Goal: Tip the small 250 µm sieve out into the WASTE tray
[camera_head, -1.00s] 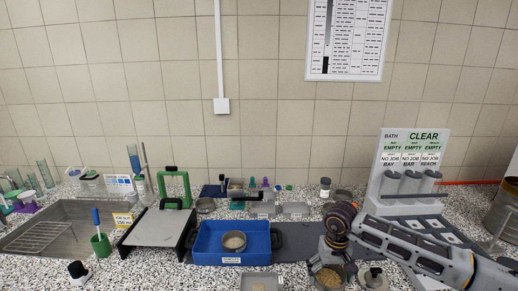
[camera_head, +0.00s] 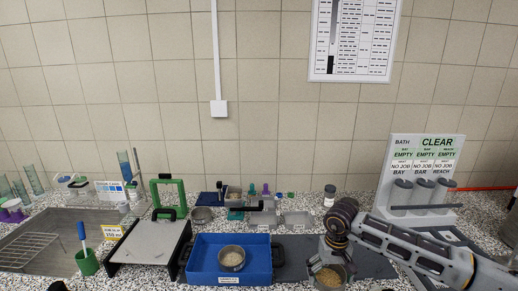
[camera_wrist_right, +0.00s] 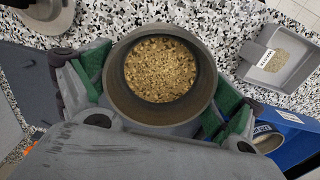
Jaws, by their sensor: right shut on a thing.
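A round grey metal cup-like sieve (camera_head: 329,278) with brown grains inside is held upright by my right gripper (camera_head: 331,262). In the right wrist view, the sieve (camera_wrist_right: 160,112) sits between the green finger pads, its mouth facing the camera; its size marking is not visible. A grey tray (camera_wrist_right: 249,68) with a white label and a little pale grain lies to its right in that view; the label is not readable, so I cannot tell whether it is the WASTE tray.
A blue tray (camera_head: 204,272) holds another round sieve (camera_head: 232,264) with pale grains, left of my right gripper. A white-topped stand (camera_head: 150,243) and a sink (camera_head: 50,225) are farther left. A rack of grey cylinders (camera_head: 424,190) stands back right.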

